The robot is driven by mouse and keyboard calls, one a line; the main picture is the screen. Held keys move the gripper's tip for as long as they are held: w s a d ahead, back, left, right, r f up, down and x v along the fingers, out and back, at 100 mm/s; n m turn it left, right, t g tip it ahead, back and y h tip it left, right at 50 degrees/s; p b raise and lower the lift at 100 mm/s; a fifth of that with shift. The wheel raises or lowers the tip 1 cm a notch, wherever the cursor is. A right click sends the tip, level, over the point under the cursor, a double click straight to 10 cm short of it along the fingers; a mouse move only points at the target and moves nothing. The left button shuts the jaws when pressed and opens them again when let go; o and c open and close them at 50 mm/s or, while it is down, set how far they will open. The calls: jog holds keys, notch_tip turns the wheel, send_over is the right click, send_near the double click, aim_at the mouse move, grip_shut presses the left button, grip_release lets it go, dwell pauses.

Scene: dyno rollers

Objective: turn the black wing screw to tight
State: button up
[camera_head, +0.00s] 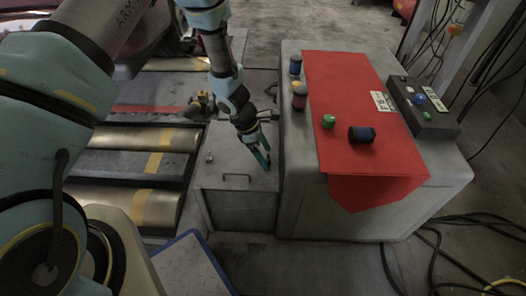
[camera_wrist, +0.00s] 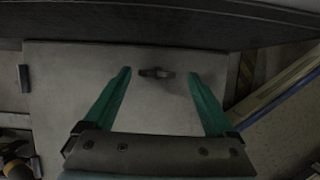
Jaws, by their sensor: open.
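The black wing screw (camera_wrist: 155,72) shows in the wrist view as a small dark piece with two short wings, on the pale grey top of a metal box (camera_wrist: 75,105). My gripper (camera_wrist: 160,74) is open, with one teal fingertip to the left of the screw and one to the right. A gap shows on both sides, wider on the right, so neither finger appears to touch it. In the head view my gripper (camera_head: 265,163) points down over the right part of the box top (camera_head: 215,178). I cannot make out the screw there; the fingers seem to hide it.
A taller grey cabinet (camera_head: 300,200) with a red cloth (camera_head: 350,90) stands directly right of the box. A thin handle (camera_head: 237,176) is on the box top. Rollers (camera_head: 145,138) lie to the left. A blue-edged panel (camera_head: 192,268) is near the front.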

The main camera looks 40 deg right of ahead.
jog(key=p+v, duration=0.3)
jog(key=v, duration=0.8)
jog(key=shift+s, duration=0.15)
jog(key=w+a+r+m+t, duration=0.1)
jog(key=w+a+r+m, duration=0.25)
jog(key=a+r, duration=0.3)
jog(key=w+a+r+m+t, duration=0.1)
jog(key=w+a+r+m, duration=0.1)
jog(key=w+a+r, duration=0.45)
jog(key=s+a+r+m+t+y, duration=0.1)
jog(key=s+a+r+m+y, duration=0.2)
jog(key=a, duration=0.9)
jog(key=a+r+m+t, duration=0.25)
jog(key=a+r, duration=0.35)
jog(key=a, duration=0.7)
jog(key=w+p+v, duration=0.2)
jog(key=p+v, duration=1)
jog(key=p, duration=0.1)
jog(key=w+d+r+p+v, duration=0.1)
jog(key=w+p+v, duration=0.2)
jog(key=p+v, duration=0.9)
jog(key=shift+d+r+g+p, duration=0.3)
jog(key=shift+d+g+p, duration=0.2)
jog(key=shift+p, duration=0.1)
